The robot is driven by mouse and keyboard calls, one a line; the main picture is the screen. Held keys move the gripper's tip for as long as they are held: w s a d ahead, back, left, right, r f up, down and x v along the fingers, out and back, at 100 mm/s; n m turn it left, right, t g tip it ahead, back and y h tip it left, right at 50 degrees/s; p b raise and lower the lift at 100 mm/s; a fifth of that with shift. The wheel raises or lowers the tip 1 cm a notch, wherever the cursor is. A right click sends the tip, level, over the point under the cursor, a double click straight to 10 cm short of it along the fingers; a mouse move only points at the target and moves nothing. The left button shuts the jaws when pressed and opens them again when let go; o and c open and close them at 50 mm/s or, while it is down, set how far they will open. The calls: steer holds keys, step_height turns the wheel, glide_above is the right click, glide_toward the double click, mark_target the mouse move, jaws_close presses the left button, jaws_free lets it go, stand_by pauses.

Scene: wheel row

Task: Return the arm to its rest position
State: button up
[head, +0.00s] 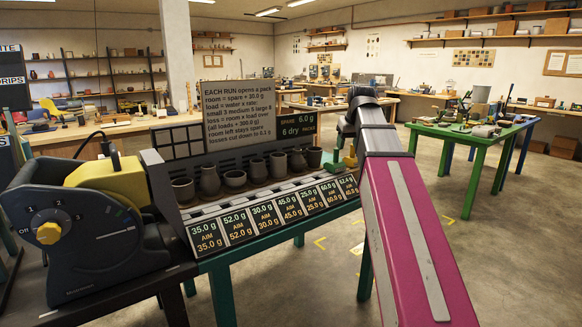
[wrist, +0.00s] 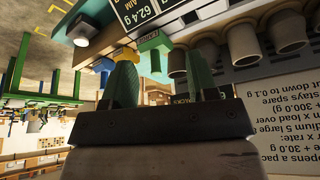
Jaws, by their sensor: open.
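In the wrist view, which is upside down, my gripper (wrist: 163,88) shows two green fingers standing apart with nothing held between them. The row of dark grey pots (head: 236,178) stands behind the lit weight labels in the head view. Some pots (wrist: 245,45) also show in the wrist view, beyond and to the right of the fingers. My magenta arm (head: 408,235) rises at the right of the head view, beside the row's right end. My gripper's fingers cannot be made out clearly in the head view.
A dial machine with a yellow knob (head: 48,233) stands at the row's left end. A sign board (head: 240,115) stands behind the pots. A green table (head: 476,140) with small items is at the right. The floor (head: 525,240) right of my arm is open.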

steer(key=s+f+m+g, duration=0.1)
steer(key=s+f, duration=0.2)
steer(key=f, duration=1)
steer(key=s+f+m+g, duration=0.1)
steer(key=s+f, duration=0.1)
steer(key=f, duration=1.2)
steer(key=s+f+g, duration=0.1)
steer(key=s+f, duration=0.5)
steer(key=f, duration=0.4)
steer(key=s+a+f+g+h, duration=0.1)
steer(key=s+f, duration=0.5)
steer(key=f, duration=0.4)
steer(key=shift+s+f+m, duration=0.15)
steer(key=shift+s+m, duration=0.2)
steer(key=shift+m, duration=0.05)
